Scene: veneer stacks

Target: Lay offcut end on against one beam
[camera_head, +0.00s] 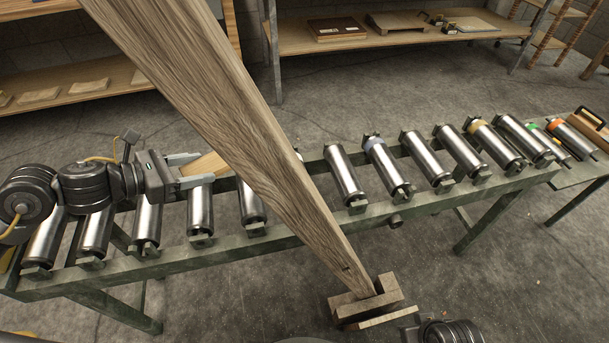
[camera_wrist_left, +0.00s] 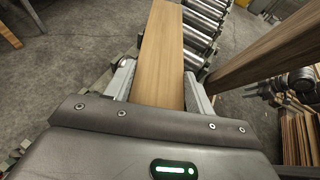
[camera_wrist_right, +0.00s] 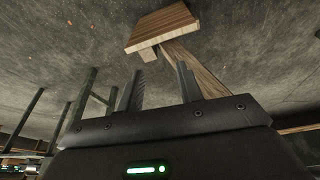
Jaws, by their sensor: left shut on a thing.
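A pale wooden board, the offcut (camera_head: 208,164), is between the fingers of my left gripper (camera_head: 190,170), which is shut on it above the roller conveyor. In the left wrist view the board (camera_wrist_left: 162,50) points away over the rollers, with a gap to the beam (camera_wrist_left: 268,45) at its right. In the head view a long brown beam (camera_head: 230,110) runs from top left down to a wooden block stand (camera_head: 365,303). It hides part of the conveyor. My right gripper (camera_wrist_right: 160,75) is open; a wooden block (camera_wrist_right: 162,25) shows beyond its fingertips, with nothing clearly between them.
The roller conveyor (camera_head: 270,243) with green rails crosses the view. Shelves (camera_head: 390,38) with boards stand at the back, and another shelf (camera_head: 75,82) at upper left. A side table (camera_head: 582,172) adjoins the conveyor's right end. The concrete floor (camera_head: 350,100) behind the conveyor is clear.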

